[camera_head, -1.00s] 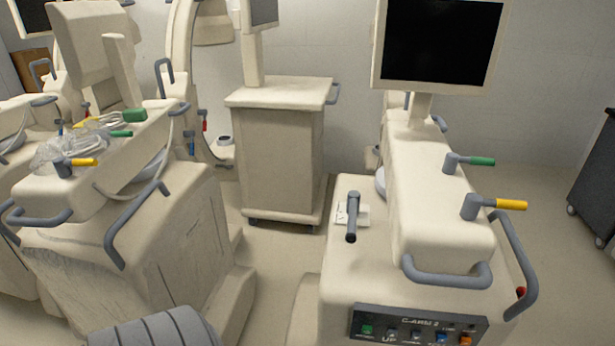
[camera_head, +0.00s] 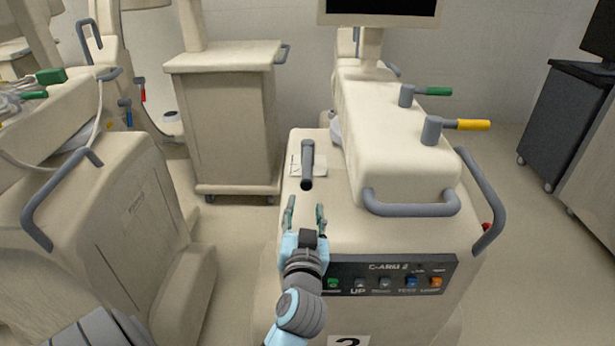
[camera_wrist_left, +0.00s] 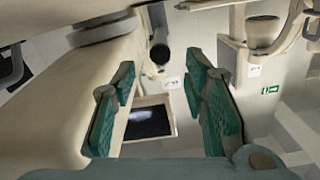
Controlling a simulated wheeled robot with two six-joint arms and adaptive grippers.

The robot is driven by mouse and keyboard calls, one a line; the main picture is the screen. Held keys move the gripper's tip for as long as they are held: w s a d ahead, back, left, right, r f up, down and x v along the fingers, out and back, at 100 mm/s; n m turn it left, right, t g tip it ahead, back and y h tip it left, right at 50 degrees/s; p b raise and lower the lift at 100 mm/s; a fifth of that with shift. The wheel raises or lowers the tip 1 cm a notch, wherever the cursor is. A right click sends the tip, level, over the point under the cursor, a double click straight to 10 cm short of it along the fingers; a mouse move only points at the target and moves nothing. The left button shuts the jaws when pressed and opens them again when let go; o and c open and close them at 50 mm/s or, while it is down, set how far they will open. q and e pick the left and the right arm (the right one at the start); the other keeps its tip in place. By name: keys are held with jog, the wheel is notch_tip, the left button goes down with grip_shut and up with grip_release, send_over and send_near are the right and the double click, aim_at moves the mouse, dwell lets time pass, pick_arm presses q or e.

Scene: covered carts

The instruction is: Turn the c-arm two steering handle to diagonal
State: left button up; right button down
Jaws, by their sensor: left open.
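C-arm two (camera_head: 395,190) is the cream unit with the "C-ARM 2" panel at its front. Its steering handle (camera_head: 307,165) is a dark grey bar on the left part of the top, over a white label card (camera_head: 319,167), and points towards me. In the left wrist view the handle (camera_wrist_left: 160,54) shows end-on, ahead of and between the fingers. My left gripper (camera_head: 305,212) is open and empty, just in front of the handle's near end, and looks apart from it. My right gripper is not in view.
A green lever (camera_head: 436,91) and a yellow lever (camera_head: 472,125) stick out on the right of the column. A grey front rail (camera_head: 410,208) and side rail (camera_head: 484,200) border the unit. Another covered cart (camera_head: 110,220) stands left, with floor between.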

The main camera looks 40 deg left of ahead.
aim_at(307, 172)
pick_arm(q)
jog(key=x, duration=0.4)
jog(key=b+x, duration=0.1)
jog(key=x, duration=0.9)
jog(key=shift+w+a+r+b, duration=0.1)
jog(key=shift+w+r+b, duration=0.1)
jog(key=shift+r+b, duration=0.15)
jog(key=c, duration=0.3)
grip_shut()
